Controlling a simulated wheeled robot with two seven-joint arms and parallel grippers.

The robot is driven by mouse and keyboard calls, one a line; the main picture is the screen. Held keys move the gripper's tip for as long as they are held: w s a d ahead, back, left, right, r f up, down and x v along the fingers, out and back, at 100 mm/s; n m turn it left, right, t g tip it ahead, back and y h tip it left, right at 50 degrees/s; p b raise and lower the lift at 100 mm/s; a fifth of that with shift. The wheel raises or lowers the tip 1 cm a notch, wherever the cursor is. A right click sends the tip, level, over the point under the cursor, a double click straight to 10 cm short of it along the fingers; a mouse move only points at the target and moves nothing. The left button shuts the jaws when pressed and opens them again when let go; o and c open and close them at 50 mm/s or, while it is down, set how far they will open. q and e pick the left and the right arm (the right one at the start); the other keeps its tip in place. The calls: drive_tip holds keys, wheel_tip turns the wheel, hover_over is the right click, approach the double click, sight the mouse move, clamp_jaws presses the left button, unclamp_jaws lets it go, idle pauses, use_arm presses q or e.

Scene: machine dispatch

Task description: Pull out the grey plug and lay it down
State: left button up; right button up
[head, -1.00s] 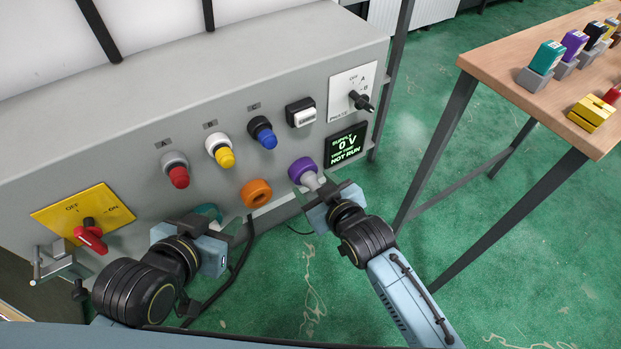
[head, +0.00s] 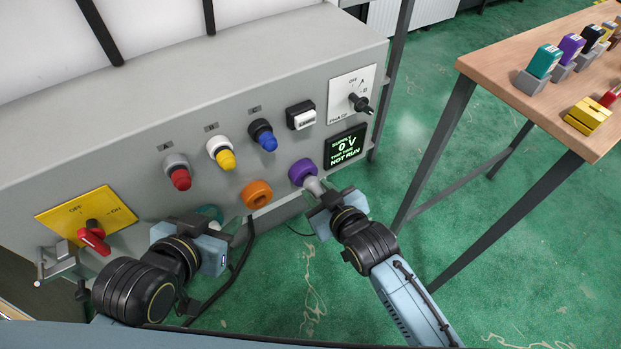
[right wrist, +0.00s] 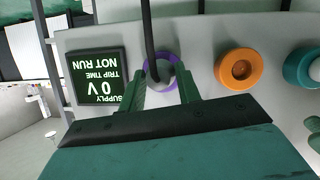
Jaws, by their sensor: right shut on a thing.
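The grey plug (head: 314,186) is at the purple socket (head: 301,171) on the panel's front. I cannot tell whether it still sits in the socket or how deep. My right gripper (head: 322,198) is shut on the plug's outer end. In the right wrist view, its two green fingers (right wrist: 162,93) flank the plug, with the purple ring (right wrist: 149,68) behind and a black cable running up. My left gripper (head: 222,226) is at the teal socket (head: 208,212), low on the panel; its fingers are mostly hidden, so its opening is unclear.
An empty-looking orange socket (head: 257,194) lies between my grippers. A red switch (head: 93,238) is at left, and a display (head: 345,146) reads 0 V, NOT RUN. A wooden table (head: 520,78) stands right, with green floor between.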

drive_tip(key=shift+s+d+r+p, duration=0.1)
drive_tip(key=shift+s+d+p, duration=0.55)
drive_tip(key=shift+s, duration=0.2)
drive_tip(key=shift+s+d+p, duration=0.55)
drive_tip(key=shift+s+p, duration=0.15)
drive_tip(key=shift+s, duration=0.1)
wheel_tip(320, 180, up, 8)
drive_tip(key=p, duration=0.9)
drive_tip(key=shift+r, duration=0.25)
